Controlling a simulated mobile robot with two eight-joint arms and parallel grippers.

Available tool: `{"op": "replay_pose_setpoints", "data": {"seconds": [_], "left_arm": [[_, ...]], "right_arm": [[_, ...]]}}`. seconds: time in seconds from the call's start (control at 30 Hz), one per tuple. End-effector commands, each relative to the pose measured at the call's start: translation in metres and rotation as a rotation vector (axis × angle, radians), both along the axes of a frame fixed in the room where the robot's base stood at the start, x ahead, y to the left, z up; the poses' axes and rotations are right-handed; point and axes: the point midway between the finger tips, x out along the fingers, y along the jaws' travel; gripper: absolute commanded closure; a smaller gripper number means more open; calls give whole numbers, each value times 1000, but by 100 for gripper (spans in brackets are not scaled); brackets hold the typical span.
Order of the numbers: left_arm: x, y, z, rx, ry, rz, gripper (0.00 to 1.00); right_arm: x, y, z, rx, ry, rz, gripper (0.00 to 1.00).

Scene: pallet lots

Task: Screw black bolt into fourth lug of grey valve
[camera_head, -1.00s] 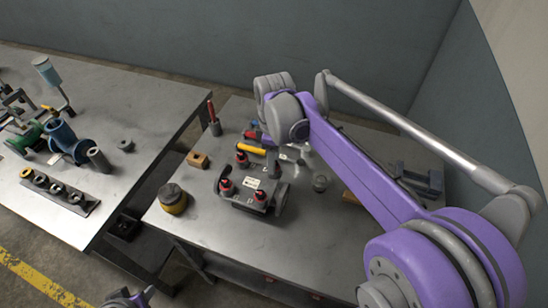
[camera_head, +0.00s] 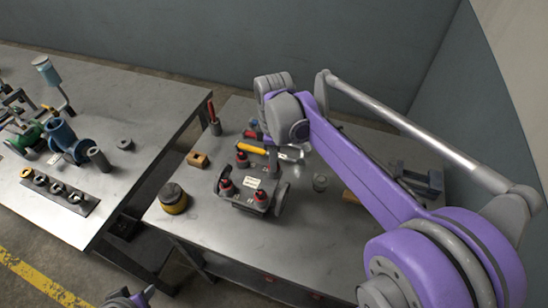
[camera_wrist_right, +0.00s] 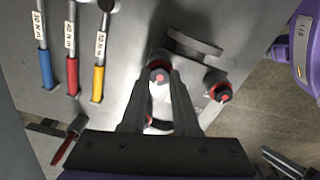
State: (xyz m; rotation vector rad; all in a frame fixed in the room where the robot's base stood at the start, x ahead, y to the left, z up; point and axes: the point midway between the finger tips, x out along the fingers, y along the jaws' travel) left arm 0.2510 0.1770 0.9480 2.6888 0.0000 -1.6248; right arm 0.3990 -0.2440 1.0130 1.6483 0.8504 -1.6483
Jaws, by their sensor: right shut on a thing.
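The grey valve (camera_head: 241,203) lies on the near part of the right bench, with round flanges at its ends. Three red-topped black bolts stand in its lugs, at the far left (camera_head: 242,159), near left (camera_head: 226,187) and near right (camera_head: 261,197). My right gripper (camera_head: 286,155) is over the valve's far right side, partly hidden by my wrist. In the right wrist view its fingers are shut around a red-topped black bolt (camera_wrist_right: 158,74), beside a flange (camera_wrist_right: 193,44). The bolt's lower end is hidden. Part of my left arm shows at the bottom edge, its jaws unclear.
Torque wrenches with blue (camera_wrist_right: 46,70), red (camera_wrist_right: 72,75) and yellow (camera_wrist_right: 98,82) handles lie beside the valve. The bench front is clear.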

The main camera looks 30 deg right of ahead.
Motion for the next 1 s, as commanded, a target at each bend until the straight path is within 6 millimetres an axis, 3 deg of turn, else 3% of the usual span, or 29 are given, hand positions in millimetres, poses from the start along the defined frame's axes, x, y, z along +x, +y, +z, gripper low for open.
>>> {"op": "replay_pose_setpoints", "data": {"seconds": [0.17, 1.0], "left_arm": [[0, 0, 0, 0, 0, 0, 50], [0, 0, 1, 0, -1, 0, 50]], "right_arm": [[0, 0, 0, -1, -1, -185, 100], [0, 0, -1, 0, -1, -1537, 100]]}}
